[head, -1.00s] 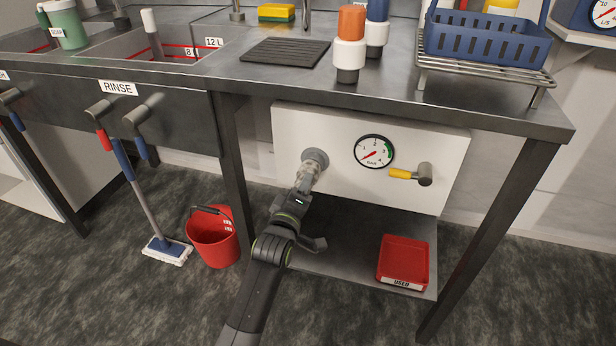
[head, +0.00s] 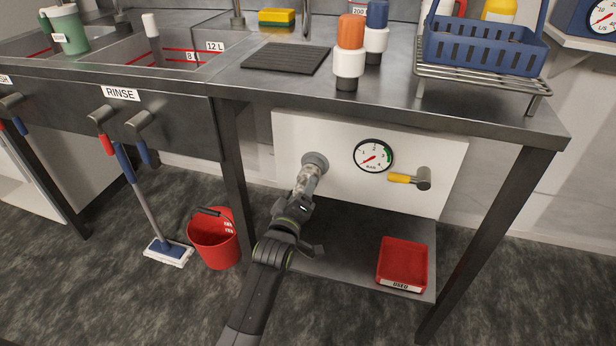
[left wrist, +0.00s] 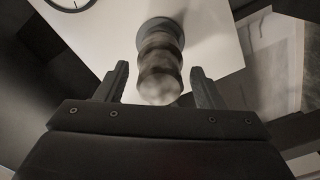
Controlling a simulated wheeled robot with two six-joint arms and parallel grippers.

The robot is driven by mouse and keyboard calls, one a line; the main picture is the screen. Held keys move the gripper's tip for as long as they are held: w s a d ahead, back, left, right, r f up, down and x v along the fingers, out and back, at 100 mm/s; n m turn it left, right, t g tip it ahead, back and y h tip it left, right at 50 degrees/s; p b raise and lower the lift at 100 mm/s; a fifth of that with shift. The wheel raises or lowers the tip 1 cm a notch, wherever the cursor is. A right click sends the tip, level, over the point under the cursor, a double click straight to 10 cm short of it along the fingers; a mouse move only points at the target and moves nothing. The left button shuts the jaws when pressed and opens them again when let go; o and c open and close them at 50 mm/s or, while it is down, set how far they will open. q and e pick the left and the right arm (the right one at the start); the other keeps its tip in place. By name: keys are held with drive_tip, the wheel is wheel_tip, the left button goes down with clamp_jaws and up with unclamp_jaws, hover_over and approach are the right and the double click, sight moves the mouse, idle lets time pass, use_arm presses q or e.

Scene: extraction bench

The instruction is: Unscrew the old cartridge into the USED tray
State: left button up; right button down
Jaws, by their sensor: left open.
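The old cartridge (head: 308,181) is a greyish, ribbed cylinder hanging from the round grey socket (head: 315,161) on the white panel. In the left wrist view the cartridge (left wrist: 160,72) still meets its socket (left wrist: 160,27) and points toward my gripper. My left gripper (head: 304,198) is at the cartridge's lower end. The left wrist view shows its two jaws (left wrist: 155,92) open, one on each side of the cartridge, with gaps between. The red USED tray (head: 402,262) lies on the low shelf to the right and looks empty. My right gripper is not in view.
A pressure gauge (head: 373,156) and a yellow-handled valve (head: 410,179) sit on the panel right of the socket. The grey shelf (head: 345,255) is bare left of the tray. A table leg (head: 237,165) and a red bucket (head: 213,240) stand to the left.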

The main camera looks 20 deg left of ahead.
use_arm(q)
drive_tip(key=shift+r+m+p, duration=0.2)
drive_tip(key=shift+m+p, duration=0.65)
drive_tip(key=shift+m, duration=0.25)
drive_tip(key=m+p, duration=0.1)
drive_tip(key=m, duration=0.2)
drive_tip(key=shift+m+p, duration=0.5)
drive_tip(key=shift+m, duration=0.3)
drive_tip(key=m, duration=0.3)
drive_tip(key=shift+f+p, duration=0.15)
drive_tip(key=shift+p, duration=0.15)
drive_tip(key=m, duration=1)
drive_tip(key=shift+p, duration=0.4)
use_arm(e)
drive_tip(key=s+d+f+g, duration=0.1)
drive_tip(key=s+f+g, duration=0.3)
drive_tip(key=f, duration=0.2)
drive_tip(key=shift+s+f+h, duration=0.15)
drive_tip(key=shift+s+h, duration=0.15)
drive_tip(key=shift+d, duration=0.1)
